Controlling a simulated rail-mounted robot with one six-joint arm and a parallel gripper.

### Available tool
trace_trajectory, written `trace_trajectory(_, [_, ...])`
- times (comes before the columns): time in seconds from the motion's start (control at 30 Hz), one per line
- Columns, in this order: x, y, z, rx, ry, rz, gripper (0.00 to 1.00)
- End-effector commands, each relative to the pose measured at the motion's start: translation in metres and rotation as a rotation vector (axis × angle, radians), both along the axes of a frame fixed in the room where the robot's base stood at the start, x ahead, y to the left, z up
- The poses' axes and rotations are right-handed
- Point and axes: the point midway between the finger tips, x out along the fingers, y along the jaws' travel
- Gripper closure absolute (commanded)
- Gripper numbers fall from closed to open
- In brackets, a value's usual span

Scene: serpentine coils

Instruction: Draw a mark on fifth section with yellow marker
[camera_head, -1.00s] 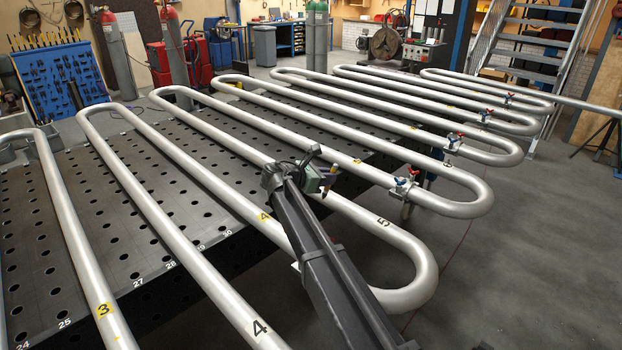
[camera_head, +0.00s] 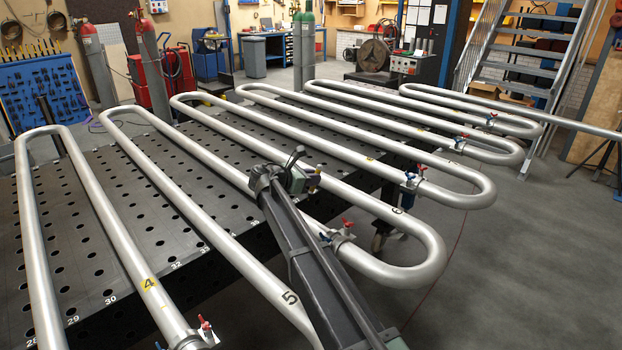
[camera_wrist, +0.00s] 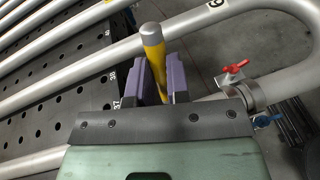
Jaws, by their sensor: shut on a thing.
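My gripper (camera_head: 312,180) is shut on the yellow marker (camera_wrist: 154,55). In the wrist view its purple fingers (camera_wrist: 155,82) hold the marker from both sides, with the grey end uppermost. In the head view the marker (camera_head: 315,176) is small, above the pipe. The fifth section (camera_head: 245,256) is the silver pipe with a black 5; it runs to the left of my gripper and passes behind my arm at the bottom. The gripper is beside the pipe labelled 6 (camera_head: 413,223), which also shows in the wrist view (camera_wrist: 180,38). The marker's tip is hidden.
A black perforated table (camera_head: 85,200) lies under the coils. Valves with red and blue handles stick out from the pipes, one close to my arm (camera_head: 342,234) and one beside the fourth section (camera_head: 204,330). Open grey floor (camera_head: 520,270) lies to the right.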

Motion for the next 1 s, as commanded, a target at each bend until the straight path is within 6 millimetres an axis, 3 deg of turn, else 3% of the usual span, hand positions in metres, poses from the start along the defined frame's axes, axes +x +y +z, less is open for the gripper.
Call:
trace_trajectory(0.17, [0.0, 0.0, -0.011, 0.0, 0.0, 0.0, 1.0])
trace_trajectory(0.5, [0.0, 0.0, -0.057, 0.0, 0.0, 0.0, 1.0])
trace_trajectory(1.0, [0.0, 0.001, -0.058, 0.001, -0.001, 0.0, 1.0])
